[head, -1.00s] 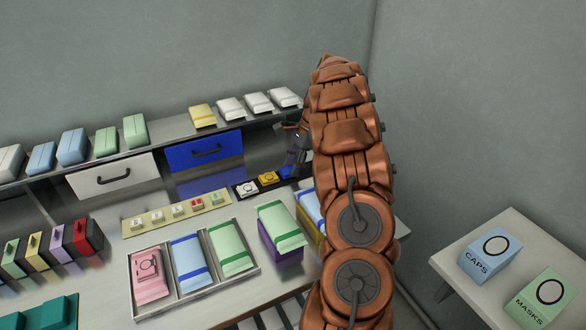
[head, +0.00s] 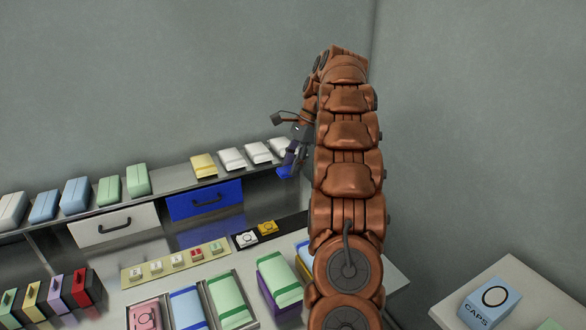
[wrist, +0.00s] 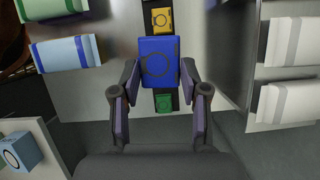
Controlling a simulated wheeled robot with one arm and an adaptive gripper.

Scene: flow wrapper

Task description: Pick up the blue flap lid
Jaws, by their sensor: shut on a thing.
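The blue flap lid (wrist: 159,62) is a flat blue square with a dark ring mark. It is between the two fingers of my gripper (wrist: 158,98) in the wrist view, and the fingers are shut on it. In the head view the lid (head: 285,172) shows as a small blue piece under my gripper (head: 292,158), raised above the counter near the shelf's right end. My arm hides part of this area. The black strip (wrist: 157,6) lies below the lid, with a yellow lid (wrist: 162,20) and a green lid (wrist: 163,103) on it.
A shelf (head: 180,172) with several white, yellow, green and blue packs runs along the back, above a blue drawer (head: 205,200) and a white drawer (head: 115,226). A button panel (head: 175,262) and packs in trays stand in front. A side table (head: 510,270) is at right.

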